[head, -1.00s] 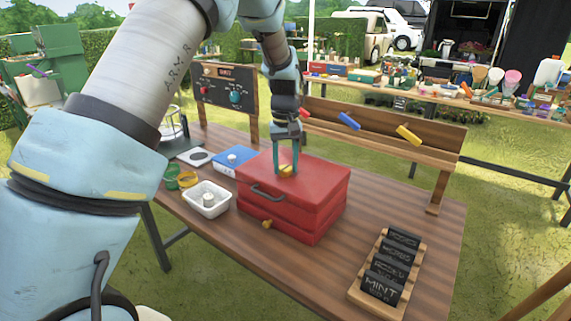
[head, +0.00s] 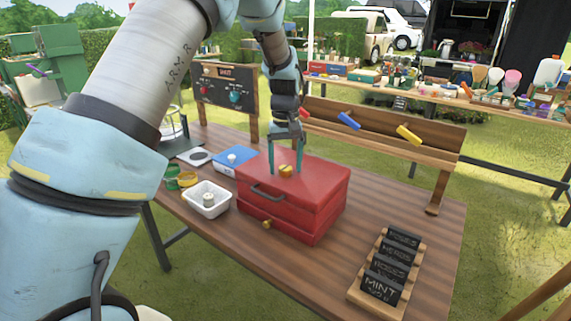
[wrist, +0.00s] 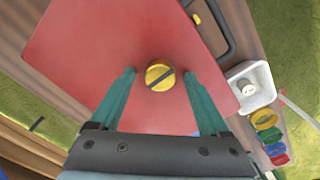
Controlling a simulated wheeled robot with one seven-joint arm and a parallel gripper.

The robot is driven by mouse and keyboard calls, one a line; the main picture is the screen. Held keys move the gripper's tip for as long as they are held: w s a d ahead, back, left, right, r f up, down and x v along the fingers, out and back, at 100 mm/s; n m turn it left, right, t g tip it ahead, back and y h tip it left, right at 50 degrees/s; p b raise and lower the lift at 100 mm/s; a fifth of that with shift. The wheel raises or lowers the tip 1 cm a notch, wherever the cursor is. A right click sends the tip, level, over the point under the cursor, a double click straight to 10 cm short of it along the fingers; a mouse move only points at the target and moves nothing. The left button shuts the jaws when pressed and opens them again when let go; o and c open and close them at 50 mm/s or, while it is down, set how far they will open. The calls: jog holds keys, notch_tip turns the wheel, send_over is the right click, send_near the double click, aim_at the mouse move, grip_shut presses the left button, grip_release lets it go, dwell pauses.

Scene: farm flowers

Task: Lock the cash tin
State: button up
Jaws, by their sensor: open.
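The red cash tin (head: 320,185) stands on the wooden table with its lid down. A round brass knob (head: 285,170) with a dark slot sits on the lid; the wrist view shows it (wrist: 160,75) with the slot running diagonally. My gripper (head: 286,173) is over the lid, open, one green finger on each side of the knob. In the wrist view, gaps show between the knob and both fingertips (wrist: 159,74). A dark carry handle (head: 268,194) and a small brass piece (head: 267,224) are on the tin's front side.
A white tub (head: 207,200) with a small pale object stands left of the tin. A blue box (head: 233,160) is behind that. A rack of dark signs (head: 388,268) stands at front right. A wooden board with coloured pegs (head: 385,128) rises behind.

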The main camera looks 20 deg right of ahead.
aim_at(285, 168)
notch_tip(285, 168, up, 11)
jog(key=b, duration=0.2)
jog(key=shift+b, duration=0.35)
jog(key=shift+f, duration=0.1)
jog(key=w+a+f+n, duration=0.1)
jog(key=a+f, duration=0.2)
jog(key=a, duration=1.6)
jog(key=s+a+f, duration=0.2)
jog(key=s+a, duration=0.4)
jog(key=a, duration=0.3)
jog(key=s+a+f+t, duration=0.1)
jog(key=s+a+f, duration=0.2)
jog(key=s+a, duration=0.2)
jog(key=a, duration=0.3)
jog(key=shift+s+a+f+n+t, duration=0.3)
jog(key=shift+s+a+f+n, duration=0.05)
jog(key=shift+s+a+n, duration=0.05)
